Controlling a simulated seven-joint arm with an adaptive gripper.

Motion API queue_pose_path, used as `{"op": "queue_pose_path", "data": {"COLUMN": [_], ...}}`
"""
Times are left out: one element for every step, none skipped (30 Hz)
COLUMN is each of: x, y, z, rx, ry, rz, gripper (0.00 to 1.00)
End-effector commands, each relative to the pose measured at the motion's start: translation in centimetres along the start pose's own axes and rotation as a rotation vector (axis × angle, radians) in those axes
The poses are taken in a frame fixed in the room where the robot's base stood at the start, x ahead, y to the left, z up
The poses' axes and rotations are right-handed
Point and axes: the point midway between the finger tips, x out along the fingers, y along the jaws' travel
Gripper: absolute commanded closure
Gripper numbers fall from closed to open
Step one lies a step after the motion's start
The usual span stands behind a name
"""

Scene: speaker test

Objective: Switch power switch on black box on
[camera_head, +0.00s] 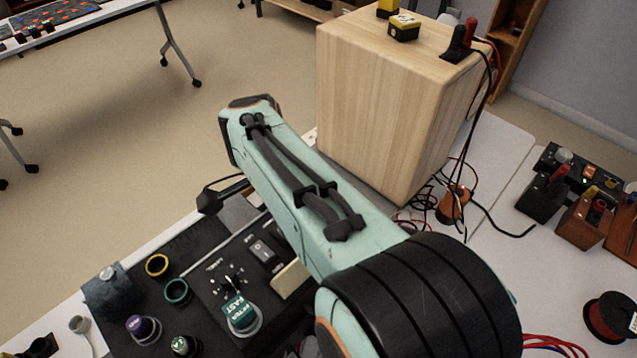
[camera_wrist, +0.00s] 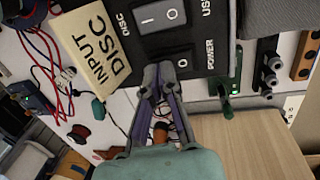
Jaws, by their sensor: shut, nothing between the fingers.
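The black box (camera_wrist: 215,22) fills the top of the wrist view, with white lettering. Its power switch (camera_wrist: 183,59) is a dark rocker beside the word POWER; a 0 mark shows on it, and its left part is hidden behind my fingertips. My gripper (camera_wrist: 160,72) is shut and empty, with its tips at the switch's edge; I cannot tell whether they touch it. A second rocker marked 1 and 0 (camera_wrist: 160,15) sits just above, by the word DISC.
A cream INPUT DISC label (camera_wrist: 93,45) is left of the switches. Knobs, including a green one (camera_head: 241,313), stand on the box's top. A large wooden speaker (camera_head: 375,105) stands close behind my arm. Loose cables (camera_head: 425,205) lie beside it. Small devices (camera_head: 585,180) are at right.

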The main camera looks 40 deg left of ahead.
Motion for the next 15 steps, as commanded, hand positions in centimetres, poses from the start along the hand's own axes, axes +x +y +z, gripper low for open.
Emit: {"op": "queue_pose_path", "data": {"x": [-0.01,-0.01,0.01,0.05,0.13,0.32,0.46,0.47,0.47,0.47,0.48,0.48,0.49,0.49,0.48], "y": [0.0,0.0,0.02,0.05,0.09,0.2,0.26,0.17,0.12,0.12,0.12,0.12,0.12,0.11,0.08], "z": [0.0,0.0,-0.03,-0.07,-0.12,-0.17,-0.21,-0.16,-0.13,-0.13,-0.12,-0.13,-0.12,-0.12,-0.12], "rx": [0.0,0.0,0.0,0.001,0.002,0.003,0.004,0.002,0.001,0.001,0.001,0.001,0.001,0.001,0.001], "ry": [0.0,0.0,0.0,0.0,-0.001,-0.002,-0.002,-0.001,0.0,0.0,0.0,0.0,0.0,-0.001,-0.001], "rz": [0.0,0.0,-0.002,-0.007,-0.015,-0.029,-0.043,-0.047,-0.045,-0.044,-0.044,-0.044,-0.043,-0.043,-0.043], "gripper": [1.0,1.0,1.0,1.0,1.0,1.0,1.0,1.0,1.0,1.0,1.0,1.0,1.0,1.0,1.0]}}
